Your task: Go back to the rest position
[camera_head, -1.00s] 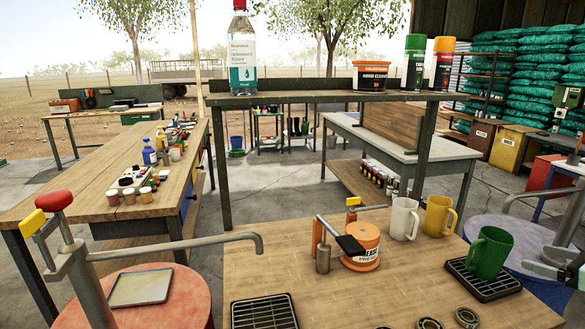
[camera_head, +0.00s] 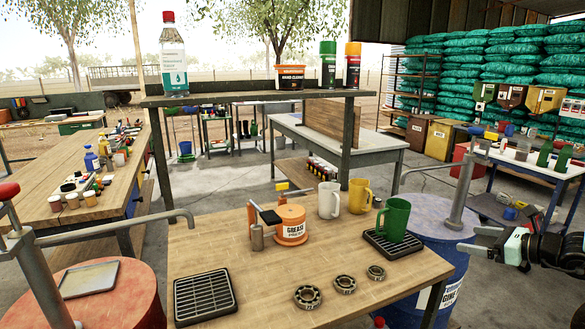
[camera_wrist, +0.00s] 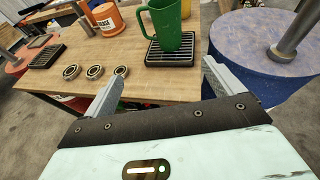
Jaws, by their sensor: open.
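My gripper (camera_head: 468,240) is at the right of the head view, beside the blue drum, with its fingers apart and nothing between them. In the wrist view my gripper (camera_wrist: 158,98) shows two spread fingers, with the bench and the green mug beyond them. The green mug (camera_head: 394,219) stands upright on a black grate (camera_head: 392,246) at the right end of the wooden bench (camera_head: 250,262). It also shows in the wrist view (camera_wrist: 165,22), apart from the fingers.
The blue drum (camera_head: 425,262) with its pump stands beside the bench's right end. An orange grease tub (camera_head: 291,224), white mug (camera_head: 329,200) and yellow mug (camera_head: 360,195) stand on the bench. Several bearings (camera_head: 308,297) lie near its front. A red drum (camera_head: 110,300) stands left.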

